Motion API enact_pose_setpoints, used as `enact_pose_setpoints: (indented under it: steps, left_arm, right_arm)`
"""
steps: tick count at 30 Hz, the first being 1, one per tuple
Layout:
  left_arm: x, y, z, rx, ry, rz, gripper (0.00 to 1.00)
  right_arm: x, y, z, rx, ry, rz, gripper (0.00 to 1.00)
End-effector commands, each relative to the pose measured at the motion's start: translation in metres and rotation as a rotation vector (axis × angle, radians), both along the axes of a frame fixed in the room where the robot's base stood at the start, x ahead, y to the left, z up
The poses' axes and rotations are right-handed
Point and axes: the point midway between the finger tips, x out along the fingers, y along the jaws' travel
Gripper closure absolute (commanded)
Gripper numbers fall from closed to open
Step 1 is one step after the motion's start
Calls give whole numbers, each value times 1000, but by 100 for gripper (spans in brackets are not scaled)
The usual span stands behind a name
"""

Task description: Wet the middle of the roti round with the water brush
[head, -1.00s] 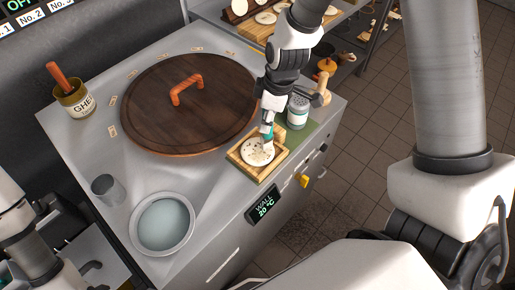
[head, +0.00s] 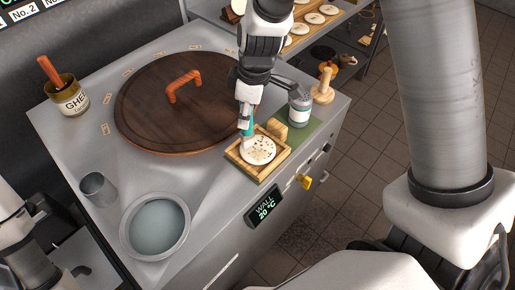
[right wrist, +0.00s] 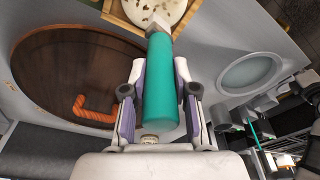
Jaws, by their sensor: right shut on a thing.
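The roti round (head: 260,151), pale with brown spots, lies in a square wooden tray (head: 262,179) at the counter's front right. My right gripper (head: 246,108) is shut on the teal handle of the water brush (head: 247,128), above the tray's far left side. The pale bristles overlap the roti's upper left edge in the head view; contact cannot be told. In the right wrist view the teal handle (right wrist: 162,90) sits between the fingers, with part of the roti (right wrist: 160,9) beyond its tip. My left arm shows at the lower left, its gripper out of view.
A round dark wooden lid (head: 140,120) with an orange handle lies left of the tray. A bowl of water (head: 158,228) and a metal cup (head: 98,189) stand at front left, a ghee tin (head: 72,100) at back left. A shaker (head: 300,107) stands close right of the gripper.

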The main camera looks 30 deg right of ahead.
Motion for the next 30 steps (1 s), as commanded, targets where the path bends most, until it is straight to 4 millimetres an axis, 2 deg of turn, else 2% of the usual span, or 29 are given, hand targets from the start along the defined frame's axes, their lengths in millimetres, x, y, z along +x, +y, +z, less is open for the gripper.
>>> enact_pose_setpoints:
  steps: [19,23,27,30]
  left_arm:
    - [0,0,-14,0,0,0,60]
    - [0,0,-5,0,0,0,60]
    - [0,0,12,0,0,0,60]
    - [0,0,17,0,0,0,60]
  right_arm:
    - [0,0,-15,0,0,0,100]
    - [1,-4,-10,0,1,0,100]
    - [5,-16,-6,3,3,0,100]
    - [8,-22,-8,1,2,-2,100]
